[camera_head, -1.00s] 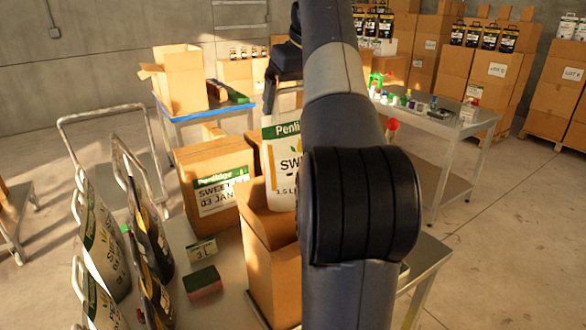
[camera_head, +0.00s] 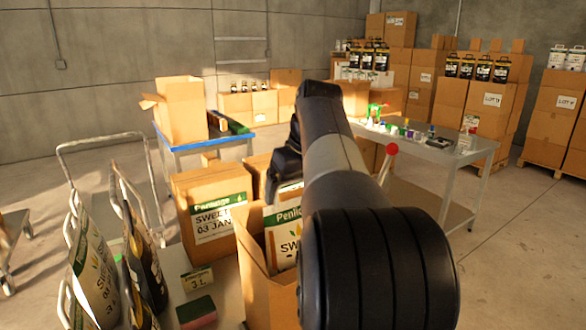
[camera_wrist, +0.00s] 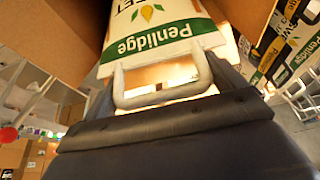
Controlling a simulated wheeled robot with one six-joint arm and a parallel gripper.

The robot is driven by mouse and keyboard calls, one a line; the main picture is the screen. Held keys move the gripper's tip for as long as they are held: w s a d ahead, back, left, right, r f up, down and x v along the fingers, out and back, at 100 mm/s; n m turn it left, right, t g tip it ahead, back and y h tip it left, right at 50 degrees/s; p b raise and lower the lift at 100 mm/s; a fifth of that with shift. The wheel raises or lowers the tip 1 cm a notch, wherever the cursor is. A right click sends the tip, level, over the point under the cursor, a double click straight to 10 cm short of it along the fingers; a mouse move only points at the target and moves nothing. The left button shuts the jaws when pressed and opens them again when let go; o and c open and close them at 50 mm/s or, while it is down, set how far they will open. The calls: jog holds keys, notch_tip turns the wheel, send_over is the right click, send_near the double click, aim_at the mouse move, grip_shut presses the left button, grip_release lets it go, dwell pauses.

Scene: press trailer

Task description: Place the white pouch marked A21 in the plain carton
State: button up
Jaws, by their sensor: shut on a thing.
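A white pouch (camera_head: 284,238) with a green Penlidge band hangs upright from my gripper (camera_head: 288,186). Its lower part is inside the open plain carton (camera_head: 268,298), hidden by the carton walls. The wrist view shows the pouch (camera_wrist: 155,35) upside down, with its pale handle (camera_wrist: 165,98) at the dark jaws, which are shut on it. My arm hides the right side of the pouch and carton in the head view. No A21 mark can be read.
A closed labelled carton (camera_head: 212,212) stands just behind the open one. A green-and-red sponge (camera_head: 197,312) and a small card (camera_head: 197,281) lie to its left. White and black pouches (camera_head: 95,270) stand at the far left.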

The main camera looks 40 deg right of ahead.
aim_at(296, 233)
notch_tip(296, 233, down, 13)
jog(key=shift+r, duration=0.1)
dwell(0.5)
jog(key=shift+f+b, duration=0.55)
jog(key=shift+f, duration=0.05)
jog(key=o, duration=1.8)
jog(key=shift+f, duration=0.15)
jog(key=shift+c, duration=0.2)
jog(key=shift+r+p, duration=0.3)
jog(key=shift+r, duration=0.1)
jog(key=v, duration=1.2)
jog(key=shift+r, duration=0.25)
jog(key=shift+s, duration=0.1)
